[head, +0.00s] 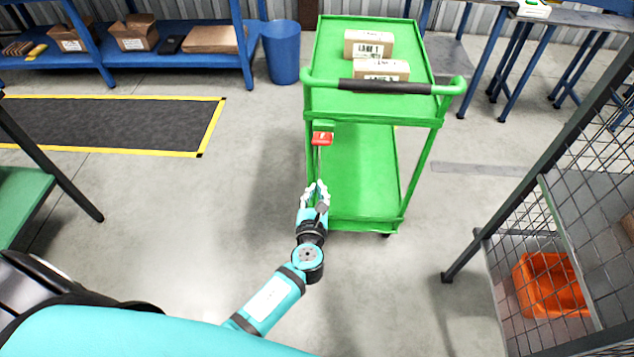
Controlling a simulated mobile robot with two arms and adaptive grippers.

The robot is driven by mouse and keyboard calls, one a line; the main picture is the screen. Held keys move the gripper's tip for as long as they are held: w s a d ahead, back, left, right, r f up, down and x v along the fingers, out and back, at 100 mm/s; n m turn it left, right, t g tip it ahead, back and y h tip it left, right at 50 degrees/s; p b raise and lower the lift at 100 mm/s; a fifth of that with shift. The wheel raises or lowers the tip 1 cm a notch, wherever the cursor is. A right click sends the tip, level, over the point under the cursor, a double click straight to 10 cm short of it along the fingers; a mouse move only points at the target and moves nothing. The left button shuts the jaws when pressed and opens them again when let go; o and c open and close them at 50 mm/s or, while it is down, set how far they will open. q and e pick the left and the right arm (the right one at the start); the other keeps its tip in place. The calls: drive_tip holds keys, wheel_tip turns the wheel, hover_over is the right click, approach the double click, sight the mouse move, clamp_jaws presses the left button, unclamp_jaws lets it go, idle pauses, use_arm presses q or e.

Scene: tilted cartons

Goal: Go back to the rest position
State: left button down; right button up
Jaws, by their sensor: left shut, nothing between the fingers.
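My left gripper (316,188) shows in the head view at the end of my teal arm, which reaches up from the lower left. It is shut and empty, in front of the near left post of the green cart (360,168). I cannot tell whether it touches the cart. Two cartons with printed labels stand on the cart's top: a far carton (369,38) and a near carton (380,68). The cart's handle with a black grip (387,87) partly covers the near carton. My right gripper is not in view.
A red part (322,138) sits on the cart's left side above my gripper. A blue bin (281,52) stands by the blue shelf (200,75) at the back left. A mesh rack with an orange bin (549,284) is at the right. The floor left of the cart is clear.

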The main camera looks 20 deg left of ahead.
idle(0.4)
use_arm(q)
drive_tip(key=shift+f, duration=0.1)
drive_tip(key=s+a+f+n+g+h, duration=0.1)
drive_tip(key=s+f+n+g, duration=0.2)
drive_tip(key=s+f+n, duration=0.35)
drive_tip(key=s+f+n+g+h, duration=0.1)
drive_tip(key=s+f+n+g, duration=0.2)
drive_tip(key=s+f, duration=0.65)
drive_tip(key=s+a+f+n+g+h, duration=0.1)
drive_tip(key=s+f+n+g, duration=0.25)
drive_tip(key=f, duration=0.85)
drive_tip(key=s+a+f+n+g, duration=0.1)
drive_tip(key=s+f+n, duration=0.2)
drive_tip(key=s, duration=0.6)
drive_tip(key=s+f+n+g+h, duration=0.1)
drive_tip(key=s+f+n, duration=0.3)
drive_tip(key=s+n, duration=0.4)
drive_tip(key=s+a+f+n+g, duration=0.1)
drive_tip(key=s+f+n, duration=0.3)
drive_tip(key=s, duration=0.6)
drive_tip(key=shift+a+n+g, duration=0.3)
drive_tip(key=shift+n+g, duration=0.55)
drive_tip(key=shift+n, duration=0.35)
